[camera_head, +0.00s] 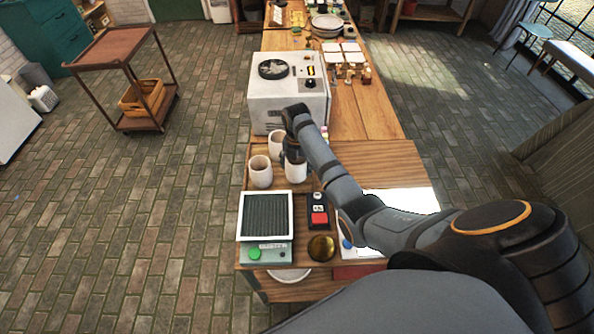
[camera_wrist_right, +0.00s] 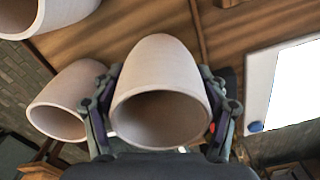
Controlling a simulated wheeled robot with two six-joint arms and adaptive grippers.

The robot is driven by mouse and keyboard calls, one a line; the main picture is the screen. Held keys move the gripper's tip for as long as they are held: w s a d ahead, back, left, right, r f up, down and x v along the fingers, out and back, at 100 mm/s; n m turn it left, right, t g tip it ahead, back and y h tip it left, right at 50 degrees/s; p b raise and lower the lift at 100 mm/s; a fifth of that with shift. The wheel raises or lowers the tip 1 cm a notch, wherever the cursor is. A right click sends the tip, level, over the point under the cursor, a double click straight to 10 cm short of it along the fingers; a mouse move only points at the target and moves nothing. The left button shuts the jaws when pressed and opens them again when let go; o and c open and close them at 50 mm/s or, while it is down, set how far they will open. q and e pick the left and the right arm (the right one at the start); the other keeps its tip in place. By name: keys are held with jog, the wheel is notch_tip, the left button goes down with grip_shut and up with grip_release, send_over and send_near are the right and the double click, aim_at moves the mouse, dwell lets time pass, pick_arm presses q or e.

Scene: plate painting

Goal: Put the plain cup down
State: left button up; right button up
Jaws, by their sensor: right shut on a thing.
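My right gripper (camera_head: 293,148) reaches down over the left part of the wooden table and is shut on a plain pale cup (camera_head: 295,171). In the right wrist view the held cup (camera_wrist_right: 160,95) sits between both fingers, its open mouth toward the camera. Two similar pale cups, a front cup (camera_head: 260,172) and a rear cup (camera_head: 275,145), stand just left of it. In the wrist view one neighbouring cup (camera_wrist_right: 65,98) is close beside the left finger. I cannot tell whether the held cup's base touches the table. My left gripper is not in view.
A white machine (camera_head: 278,95) stands behind the cups. A ribbed dark panel device (camera_head: 264,217), a small box with a red button (camera_head: 318,212) and a brass dome (camera_head: 321,247) are in front. Bare wood (camera_head: 385,155) lies to the right.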

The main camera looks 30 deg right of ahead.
notch_tip(320, 180, down, 3)
jog(key=shift+r, duration=0.2)
jog(key=shift+f, duration=0.15)
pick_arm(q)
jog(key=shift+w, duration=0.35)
pick_arm(e)
jog(key=o, duration=1.4)
pick_arm(q)
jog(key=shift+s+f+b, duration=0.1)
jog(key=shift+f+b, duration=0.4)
jog(key=shift+b, duration=0.05)
pick_arm(e)
notch_tip(320, 180, up, 12)
jog(key=shift+r, duration=0.1)
